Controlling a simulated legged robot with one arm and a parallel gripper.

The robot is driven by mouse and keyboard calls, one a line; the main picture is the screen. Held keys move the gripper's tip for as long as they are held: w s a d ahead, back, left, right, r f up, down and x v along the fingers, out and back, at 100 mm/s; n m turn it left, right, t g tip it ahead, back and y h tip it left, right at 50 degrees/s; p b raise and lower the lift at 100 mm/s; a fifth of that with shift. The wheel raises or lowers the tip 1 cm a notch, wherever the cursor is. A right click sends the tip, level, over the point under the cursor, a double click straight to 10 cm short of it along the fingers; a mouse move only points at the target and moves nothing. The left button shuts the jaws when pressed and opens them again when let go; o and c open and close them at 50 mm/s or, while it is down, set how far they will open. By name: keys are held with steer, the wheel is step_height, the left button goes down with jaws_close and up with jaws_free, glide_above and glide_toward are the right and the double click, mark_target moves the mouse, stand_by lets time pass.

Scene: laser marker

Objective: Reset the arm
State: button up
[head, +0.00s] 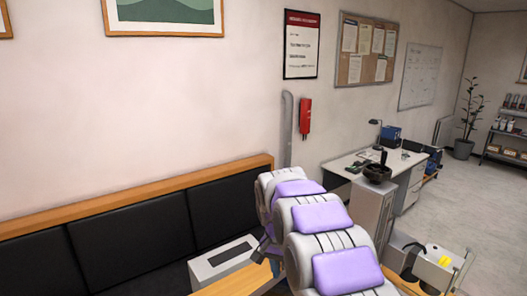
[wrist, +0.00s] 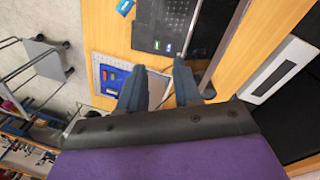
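My arm (head: 320,217), white with purple pads, reaches forward over a wooden table in the head view. My gripper (wrist: 158,68) shows in the wrist view with its two dark blue fingers apart and nothing seen held between them. In the head view the arm mostly hides it. The fingers are over the wooden table top (wrist: 222,72), beside a black device with a keypad (wrist: 175,25). A blue panel in a light frame (wrist: 112,77) lies near the left finger.
A white box with a dark slot (head: 223,260) stands left of the arm, by a black padded bench (head: 130,245). A wheeled cart (wrist: 45,60) is left in the wrist view. A white desk (head: 345,163) stands at the wall; open floor (head: 465,205) lies right.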

steer(key=s+d+n+b, duration=0.1)
steer(key=s+d+b, duration=0.15)
steer(key=s, duration=0.75)
steer(key=s+d+n+b, duration=0.2)
steer(key=s+d, duration=0.2)
steer(key=s, duration=0.5)
steer(key=s+d+f+n+b, duration=0.1)
steer(key=s+f, duration=0.3)
steer(key=s, duration=0.6)
steer(key=s+d+f+n+g+y+b, duration=0.1)
steer(key=s+f+b, duration=0.2)
steer(key=s, duration=0.8)
steer(key=shift+f, duration=0.35)
steer(key=shift+d, duration=0.1)
steer(key=shift+c, duration=0.3)
